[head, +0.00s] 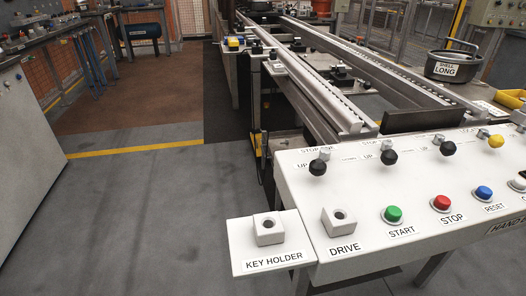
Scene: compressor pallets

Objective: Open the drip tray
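I cannot make out a drip tray for certain in the head view. A dark round pan (452,67) with a raised handle and a label reading "SHELL LONG" stands at the upper right, beside the conveyor rails. A yellow tray (510,98) lies at the right edge, partly cut off by the frame. Neither of my grippers shows in the view.
A white control panel (372,222) with knobs and coloured buttons fills the lower right. A key holder (268,230) juts out at its left. Conveyor rails (322,97) run away behind it. The grey floor (140,215) at left is clear. A grey cabinet (28,150) stands far left.

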